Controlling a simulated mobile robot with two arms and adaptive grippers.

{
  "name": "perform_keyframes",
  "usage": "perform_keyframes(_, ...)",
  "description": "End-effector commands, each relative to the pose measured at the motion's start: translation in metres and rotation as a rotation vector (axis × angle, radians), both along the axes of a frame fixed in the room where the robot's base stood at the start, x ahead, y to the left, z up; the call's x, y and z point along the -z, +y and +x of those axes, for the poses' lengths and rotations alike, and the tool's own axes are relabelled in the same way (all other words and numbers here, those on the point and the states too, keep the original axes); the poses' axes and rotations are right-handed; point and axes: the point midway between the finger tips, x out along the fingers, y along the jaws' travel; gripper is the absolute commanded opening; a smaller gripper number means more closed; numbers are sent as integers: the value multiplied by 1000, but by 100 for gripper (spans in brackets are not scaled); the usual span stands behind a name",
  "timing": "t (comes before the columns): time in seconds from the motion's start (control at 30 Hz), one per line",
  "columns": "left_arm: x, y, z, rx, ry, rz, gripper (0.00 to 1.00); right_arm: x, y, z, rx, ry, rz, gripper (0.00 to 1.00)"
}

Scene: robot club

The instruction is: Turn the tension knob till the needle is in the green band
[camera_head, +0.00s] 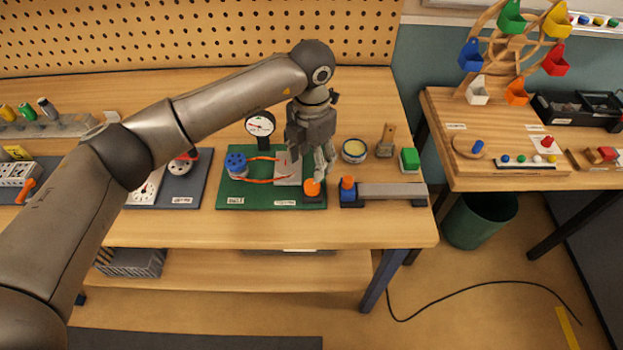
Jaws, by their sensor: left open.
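A round tension gauge (260,125) with a white face and black rim stands at the back of a green board (250,200). Its face is too small to tell the needle from the band. An orange knob (312,187) sits on a dark block at the board's front right corner; I take it for the tension knob. A blue round part (236,164) stands at the board's left, with an orange cord running right to a grey plate (288,170). My left gripper (324,165) is open, pointing down just above and behind the orange knob. I cannot tell whether it touches. My right gripper is out of view.
Right of the board, a grey bar fixture (390,191) carries a blue block with an orange top (347,184). Behind it stand a round tin (354,150), a brush (386,140) and a green-topped block (409,160). A dark board (184,185) lies left. The bench front is clear.

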Motion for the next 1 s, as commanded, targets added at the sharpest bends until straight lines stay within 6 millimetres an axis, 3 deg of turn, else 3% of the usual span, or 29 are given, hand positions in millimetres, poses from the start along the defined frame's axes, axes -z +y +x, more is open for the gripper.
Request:
perform_keyframes(0.4,71,-1,-1,-1,4,-3,54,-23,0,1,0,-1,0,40)
perform_keyframes(0.6,83,-1,-1,1,2,-4,54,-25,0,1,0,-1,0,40)
perform_keyframes(0.83,84,-1,-1,1,1,-4,54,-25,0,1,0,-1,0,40)
perform_keyframes(1.0,83,-1,-1,1,1,-4,34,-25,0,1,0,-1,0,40)
